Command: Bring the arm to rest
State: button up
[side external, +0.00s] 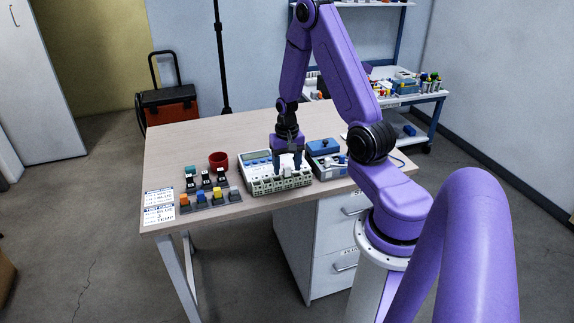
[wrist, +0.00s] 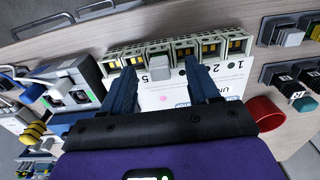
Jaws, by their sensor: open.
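My purple arm reaches over the table, with my gripper (side external: 287,170) pointing down at a pale terminal unit (side external: 262,187). In the wrist view my gripper (wrist: 160,68) has its two dark blue fingers spread wide apart. The unit (wrist: 170,100) lies below and between them, with a row of sockets, several holding yellow-marked parts. A grey block (wrist: 158,74) sits in the row between the fingers, with a gap on each side. Nothing is held. Whether the fingertips touch the unit I cannot tell.
On the table (side external: 165,150), a red cup (side external: 218,160) and several coloured blocks on dark bases (side external: 210,197) stand left of the unit. Printed cards (side external: 158,206) lie at the left edge. A blue-topped device (side external: 323,147) stands close on the right. The table's back left is clear.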

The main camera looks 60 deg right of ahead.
jog(key=shift+r, duration=3.5)
jog(key=shift+a, duration=0.1)
jog(key=s+a+r+n, duration=0.1)
jog(key=a+r+n, duration=0.3)
jog(key=a, duration=0.6)
jog(key=s+a+r+n, duration=0.25)
jog(key=a+n, duration=0.35)
jog(key=a, duration=0.3)
jog(key=s+a+r+n, duration=0.2)
jog(key=s+a+n, duration=0.2)
jog(key=s, duration=0.3)
jog(key=s+a+r+n, duration=0.2)
jog(key=s+a+n, duration=0.2)
jog(key=s+n, duration=0.3)
jog(key=shift+s+a+r+n, duration=0.25)
jog(key=shift+s+a+n, duration=0.1)
jog(key=shift+s, duration=0.3)
